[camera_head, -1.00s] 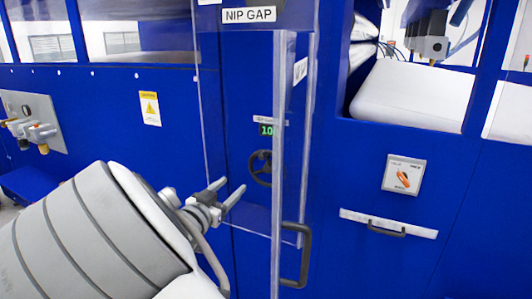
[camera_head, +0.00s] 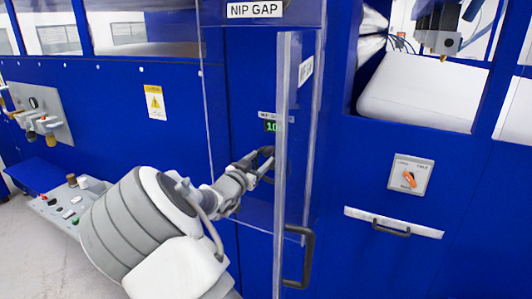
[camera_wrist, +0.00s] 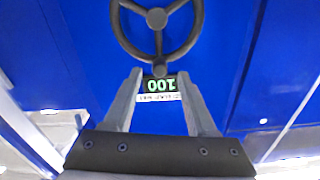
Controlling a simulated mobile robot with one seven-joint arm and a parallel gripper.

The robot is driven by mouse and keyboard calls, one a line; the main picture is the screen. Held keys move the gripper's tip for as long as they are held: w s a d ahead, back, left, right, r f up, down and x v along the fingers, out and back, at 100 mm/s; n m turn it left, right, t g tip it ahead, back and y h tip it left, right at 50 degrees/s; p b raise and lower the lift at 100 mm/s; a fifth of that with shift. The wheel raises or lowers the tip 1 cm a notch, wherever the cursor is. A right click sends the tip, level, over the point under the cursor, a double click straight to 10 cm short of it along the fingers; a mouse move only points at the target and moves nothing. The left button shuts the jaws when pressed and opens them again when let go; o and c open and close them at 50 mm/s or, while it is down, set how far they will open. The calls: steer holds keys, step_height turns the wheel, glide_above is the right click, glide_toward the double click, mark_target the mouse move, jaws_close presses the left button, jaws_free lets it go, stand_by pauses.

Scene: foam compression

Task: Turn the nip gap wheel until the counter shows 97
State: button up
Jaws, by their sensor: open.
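The nip gap wheel (camera_wrist: 191,38) is a dark three-spoked handwheel on the blue panel, at the top of the wrist view. A dark round knob (camera_wrist: 160,70) sits on its near rim. In the head view the wheel (camera_head: 267,152) is partly hidden by my gripper and the door edge. The green counter (camera_wrist: 160,85) appears upside down in the wrist view and reads 100. In the head view the counter (camera_head: 271,127) is partly covered. My gripper (camera_wrist: 159,75) is open, its fingertips either side of the knob; I cannot tell whether they touch it.
A clear door (camera_head: 288,190) with a dark handle (camera_head: 308,255) stands open just right of the wheel, close to my arm. An orange rotary switch (camera_head: 409,178) and a drawer-like handle (camera_head: 391,229) lie further right. A control box (camera_head: 68,203) stands at the left.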

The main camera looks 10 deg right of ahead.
mark_target(265, 155)
steer(key=shift+x, duration=2.1)
jaws_close()
